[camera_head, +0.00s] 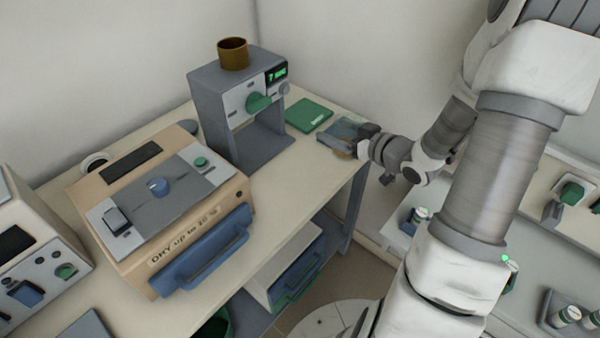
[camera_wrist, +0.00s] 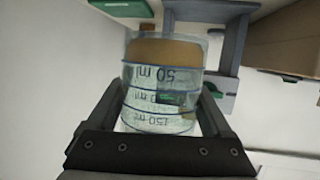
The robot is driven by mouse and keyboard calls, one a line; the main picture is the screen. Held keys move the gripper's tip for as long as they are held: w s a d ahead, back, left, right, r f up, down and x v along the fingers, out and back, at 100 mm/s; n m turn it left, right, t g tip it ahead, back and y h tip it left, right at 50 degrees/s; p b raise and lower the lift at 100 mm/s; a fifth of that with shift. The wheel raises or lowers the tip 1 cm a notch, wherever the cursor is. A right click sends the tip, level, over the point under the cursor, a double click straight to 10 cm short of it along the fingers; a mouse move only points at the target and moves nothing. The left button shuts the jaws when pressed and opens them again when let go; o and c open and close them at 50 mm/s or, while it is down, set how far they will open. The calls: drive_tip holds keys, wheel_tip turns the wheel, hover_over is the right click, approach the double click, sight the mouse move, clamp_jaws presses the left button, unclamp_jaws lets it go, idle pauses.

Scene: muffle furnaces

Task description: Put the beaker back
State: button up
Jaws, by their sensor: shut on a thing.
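The clear glass beaker (camera_wrist: 158,98) fills the middle of the wrist view, with dark ml markings and blue bands. A tan patch shows at its upper end; I cannot tell whether that is inside it or seen through it. My gripper (camera_wrist: 160,100) is shut on the beaker, with one finger on each side. In the head view my gripper (camera_head: 355,142) is at the right end of the table, to the right of a green pad. The beaker is small and partly hidden there, and I cannot tell whether it touches the tabletop.
A grey device (camera_head: 235,100) with a brown cup (camera_head: 233,53) on top stands left of my gripper. A green pad (camera_head: 308,115) lies between them. A tan muffle furnace (camera_head: 165,205) with a blue handle stands farther left on the table (camera_head: 262,205). Another bench is at the right.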

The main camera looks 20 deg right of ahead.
drive_tip(key=w+a+f+b, duration=0.1)
drive_tip(key=a+f, duration=0.1)
drive_tip(key=a, duration=0.1)
drive_tip(key=w+a+f, duration=0.2)
drive_tip(key=a, duration=0.1)
drive_tip(key=w+a+f+b, duration=0.1)
drive_tip(key=w+a+f, duration=0.1)
drive_tip(key=a+f, duration=0.1)
drive_tip(key=shift+a+b, duration=0.3)
drive_tip(key=shift+a, duration=0.3)
drive_tip(key=shift+f+b, duration=0.45)
drive_tip(key=shift+f, duration=1.5)
drive_tip(key=shift+f, duration=0.15)
drive_tip(key=o, duration=1.4)
